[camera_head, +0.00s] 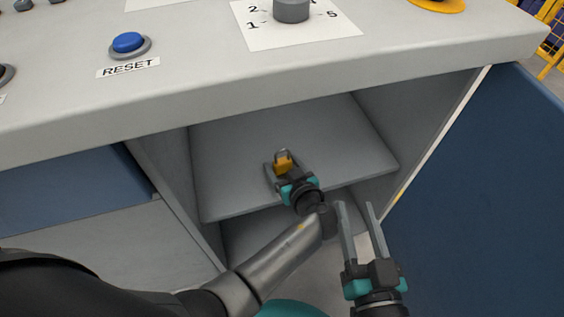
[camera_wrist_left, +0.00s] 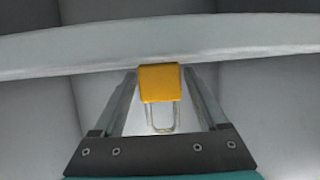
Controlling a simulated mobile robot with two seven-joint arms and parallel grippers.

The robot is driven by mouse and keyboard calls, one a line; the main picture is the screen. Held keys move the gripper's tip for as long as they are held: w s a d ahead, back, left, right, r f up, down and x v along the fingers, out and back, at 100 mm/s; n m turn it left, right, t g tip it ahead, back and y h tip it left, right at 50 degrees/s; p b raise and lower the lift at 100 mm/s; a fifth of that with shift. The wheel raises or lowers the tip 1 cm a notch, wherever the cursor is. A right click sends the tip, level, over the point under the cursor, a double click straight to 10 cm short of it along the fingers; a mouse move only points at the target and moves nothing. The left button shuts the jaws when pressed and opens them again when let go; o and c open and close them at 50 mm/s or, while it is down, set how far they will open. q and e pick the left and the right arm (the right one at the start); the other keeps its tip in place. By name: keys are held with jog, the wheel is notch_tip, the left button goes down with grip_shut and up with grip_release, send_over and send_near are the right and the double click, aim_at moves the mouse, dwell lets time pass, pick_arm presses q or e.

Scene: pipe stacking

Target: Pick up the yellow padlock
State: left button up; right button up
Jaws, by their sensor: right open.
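I cannot tell whether the padlock touches the shelf. My right gripper (camera_head: 355,208) is open and empty, outside the cabinet at the lower right.
The worktop (camera_head: 200,90) overhangs the opening and carries a blue RESET button (camera_head: 128,42) and a grey dial (camera_head: 291,10). A blue door (camera_head: 490,180) stands open on the right. A blue drawer front (camera_head: 70,190) is on the left. The shelf around the padlock is clear.

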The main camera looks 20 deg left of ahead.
pick_arm(q)
grip_shut()
dwell(0.4)
jog(key=shift+r, duration=0.25)
